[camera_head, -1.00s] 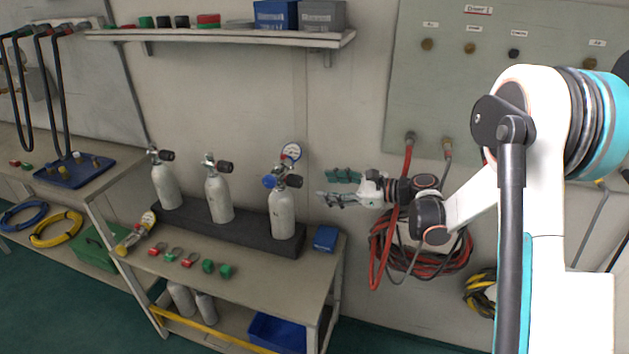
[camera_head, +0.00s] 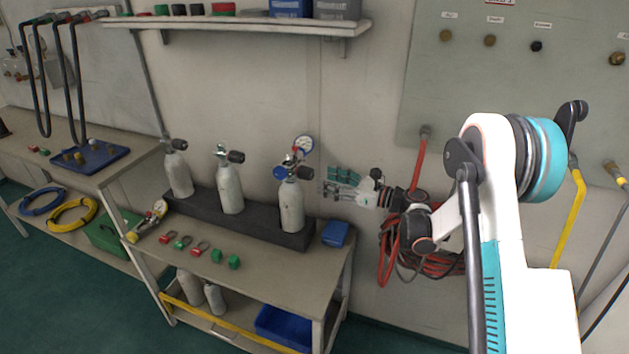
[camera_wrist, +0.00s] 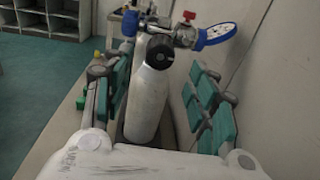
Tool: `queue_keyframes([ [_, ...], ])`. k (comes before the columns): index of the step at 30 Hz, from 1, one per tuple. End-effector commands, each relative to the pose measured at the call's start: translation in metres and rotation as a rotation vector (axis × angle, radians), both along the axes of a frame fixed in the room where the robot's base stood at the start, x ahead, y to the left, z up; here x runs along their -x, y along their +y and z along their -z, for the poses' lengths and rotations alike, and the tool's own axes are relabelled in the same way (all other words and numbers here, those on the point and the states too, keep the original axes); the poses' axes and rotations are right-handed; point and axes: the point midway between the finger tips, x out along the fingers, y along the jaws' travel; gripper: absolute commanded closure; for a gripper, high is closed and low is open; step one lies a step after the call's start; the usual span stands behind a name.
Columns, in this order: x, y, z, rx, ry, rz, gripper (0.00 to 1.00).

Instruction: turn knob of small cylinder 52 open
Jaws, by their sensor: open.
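Three small white cylinders stand in a row in the head view: a left one (camera_head: 178,178), a middle one (camera_head: 230,190) and a right one (camera_head: 291,208). I cannot read a number 52 on any. The right one has a black knob (camera_head: 305,173) on its valve and a gauge (camera_head: 303,144) with blue parts. My gripper (camera_head: 328,183) is open and empty, just right of that knob. In the wrist view the cylinder (camera_wrist: 146,105) and its black knob (camera_wrist: 160,56) show between my open fingers (camera_wrist: 162,88). I cannot tell whether anything touches.
The cylinders stand in a dark block (camera_head: 262,222) on a bench (camera_head: 285,265). A blue box (camera_head: 336,233) sits at the bench's right end. Red hoses (camera_head: 388,262) hang on the wall behind my arm. A shelf (camera_head: 250,23) runs above.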

Motion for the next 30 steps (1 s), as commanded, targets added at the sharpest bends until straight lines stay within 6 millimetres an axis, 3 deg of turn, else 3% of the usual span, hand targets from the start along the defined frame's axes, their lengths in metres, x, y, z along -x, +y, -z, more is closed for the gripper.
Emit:
queue_keyframes([
  [3,-0.009,0.021,0.002,0.0,0.0,-0.003,0.47],
  [9,-0.019,0.042,0.001,0.001,0.0,-0.001,0.47],
  [22,-0.023,0.049,0.0,0.001,0.0,0.001,0.47],
  [28,-0.023,0.049,0.0,0.001,0.0,0.001,0.91],
  [30,-0.023,0.049,0.0,0.001,0.0,0.0,0.91],
])
